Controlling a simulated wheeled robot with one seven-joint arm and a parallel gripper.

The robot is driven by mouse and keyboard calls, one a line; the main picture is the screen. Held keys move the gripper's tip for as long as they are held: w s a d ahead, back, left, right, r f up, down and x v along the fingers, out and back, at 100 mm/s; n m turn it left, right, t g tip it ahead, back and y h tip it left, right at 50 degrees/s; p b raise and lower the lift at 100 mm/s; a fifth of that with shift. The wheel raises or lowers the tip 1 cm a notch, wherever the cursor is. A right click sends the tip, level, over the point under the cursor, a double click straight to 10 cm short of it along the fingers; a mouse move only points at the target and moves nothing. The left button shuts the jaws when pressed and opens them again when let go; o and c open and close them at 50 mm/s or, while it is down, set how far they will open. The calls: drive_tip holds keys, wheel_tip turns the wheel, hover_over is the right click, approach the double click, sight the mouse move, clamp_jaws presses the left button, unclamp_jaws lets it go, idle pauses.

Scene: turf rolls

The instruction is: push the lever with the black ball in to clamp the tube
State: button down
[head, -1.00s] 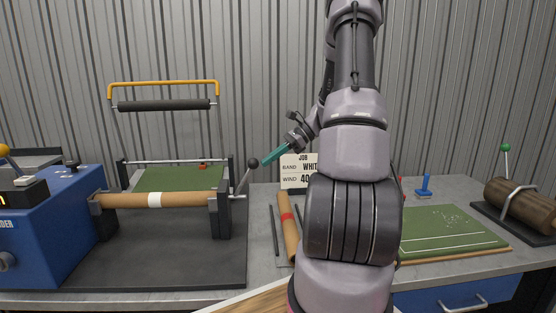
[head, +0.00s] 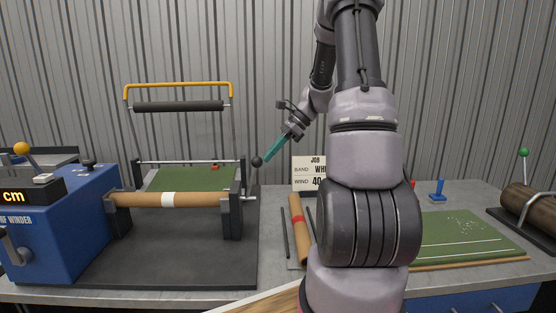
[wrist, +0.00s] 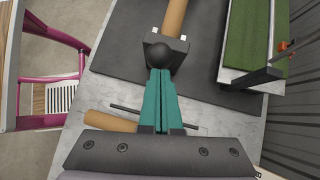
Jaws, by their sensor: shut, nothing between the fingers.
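The lever with the black ball (head: 257,161) stands at the right end of the winder frame, close to its right upright. The brown tube (head: 190,200) with a white band lies level between two dark end brackets (head: 232,215). My gripper (head: 266,157) has teal fingers, shut and empty, tilted down to the left with the tips at the ball's right side. In the wrist view the fingertips (wrist: 160,71) meet the ball (wrist: 158,55), which hides part of the bracket at the tube's end (wrist: 175,18). I cannot tell whether the tube is gripped at that end.
The blue winder box (head: 75,220) stands at the left. A yellow-handled roller bar (head: 178,106) is raised above the frame. A loose brown tube with a red band (head: 299,228) lies on the bench, right of the frame. A job sign (head: 308,172) stands behind it.

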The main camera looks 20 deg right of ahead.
drive_tip(key=a+h, duration=0.1)
drive_tip(key=w+a+r+h, duration=0.1)
drive_tip(key=a, duration=0.1)
drive_tip(key=a+g+h, duration=0.1)
drive_tip(key=shift+w+a+r, duration=0.4)
drive_tip(key=shift+w+a, duration=0.3)
drive_tip(key=shift+a, duration=0.4)
drive_tip(key=shift+w+a, duration=0.25)
drive_tip(key=shift+a, duration=0.4)
drive_tip(key=shift+w+a, duration=0.3)
drive_tip(key=shift+a, duration=0.4)
drive_tip(key=shift+a, duration=0.1)
drive_tip(key=v, duration=1.3)
drive_tip(key=shift+w+r, duration=0.2)
drive_tip(key=shift+w, duration=0.2)
